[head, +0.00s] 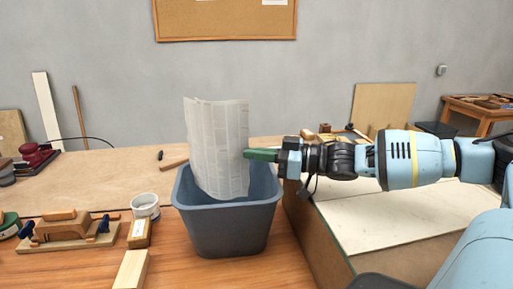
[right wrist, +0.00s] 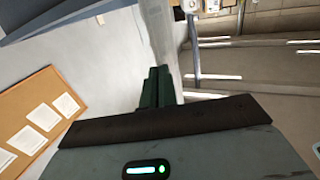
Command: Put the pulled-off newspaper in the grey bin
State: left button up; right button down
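The newspaper (head: 215,145) is a curved printed sheet, held upright over the grey bin (head: 228,228) in the head view. Its lower end hangs inside the bin's opening, below the rim; whether it touches the bottom is hidden. My right gripper (head: 250,155) comes in from the right, its green fingers shut on the newspaper's right edge, above the bin's rim. In the right wrist view the green fingers (right wrist: 157,85) are close together, with the pale newspaper (right wrist: 160,35) showing beyond them as a narrow strip. My left gripper is not in view.
Left of the bin stand a white tin (head: 145,206), a wooden block (head: 139,233) and a wooden plane (head: 68,228). A pale board (head: 390,215) lies on the right, under my right arm. A corkboard (head: 225,20) hangs on the wall.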

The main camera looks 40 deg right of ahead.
dwell(0.3)
jog(key=c, duration=1.6)
grip_release()
